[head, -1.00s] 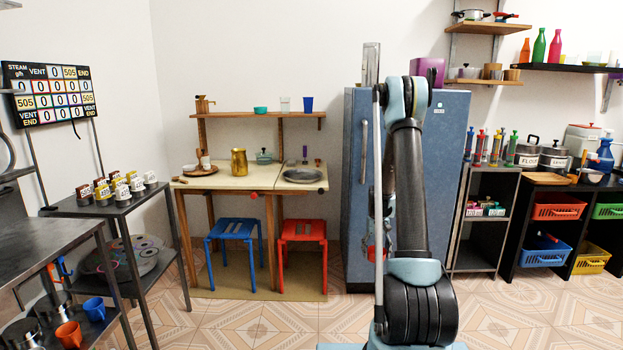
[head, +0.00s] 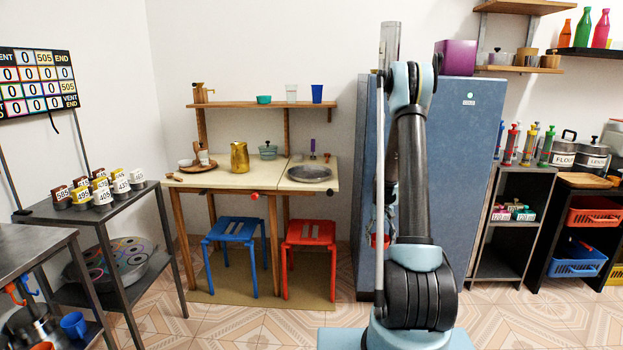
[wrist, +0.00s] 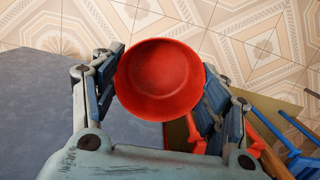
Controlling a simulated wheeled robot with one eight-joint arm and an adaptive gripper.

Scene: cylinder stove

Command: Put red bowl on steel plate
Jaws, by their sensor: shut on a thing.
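The red bowl (wrist: 158,75) is held between the two fingers of my gripper (wrist: 160,64) in the wrist view, with its open side toward the camera. Tiled floor shows beyond it. In the head view a small patch of red shows beside my arm in front of the blue fridge; most of it is hidden. The steel plate (head: 310,174) is a round, shallow grey dish on the right part of the wooden table (head: 228,181). It looks empty. My gripper is apart from it, to its right and lower in the head view.
On the table stand a brass jug (head: 239,157), a lidded pot (head: 268,150) and a wooden tray (head: 198,165). A shelf (head: 264,104) hangs above. Blue (head: 234,230) and red (head: 310,233) stools stand at the front. The blue fridge (head: 465,170) is close on the right.

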